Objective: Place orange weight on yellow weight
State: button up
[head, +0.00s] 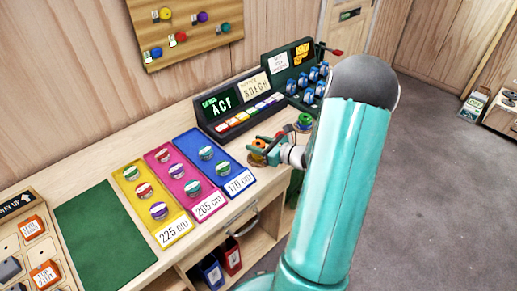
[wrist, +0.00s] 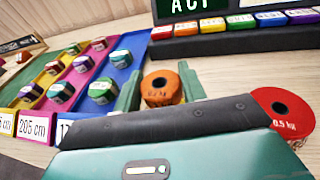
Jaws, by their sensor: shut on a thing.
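The orange weight (head: 260,143) is a small disc with a dark centre hole, on or just above the wooden counter, right of the blue 170 cm board. In the wrist view the orange weight (wrist: 162,88) sits between the two green fingers. My gripper (head: 264,148) is shut on it. The fingertips also show in the wrist view (wrist: 160,92). I cannot make out the yellow weight; a brownish edge shows under the gripper, but I cannot tell what it is. The underside of the orange weight is hidden.
A red 0.5 kg weight (wrist: 283,110) lies right of my gripper. A green weight (head: 305,120) stands near the dark console (head: 240,118). Yellow, pink and blue boards (head: 190,137) with several holds lie left. A green mat (head: 100,228) is bare.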

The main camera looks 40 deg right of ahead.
jog(key=shift+f, duration=1.05)
jog(key=shift+s+f, duration=0.1)
jog(key=o, duration=1.1)
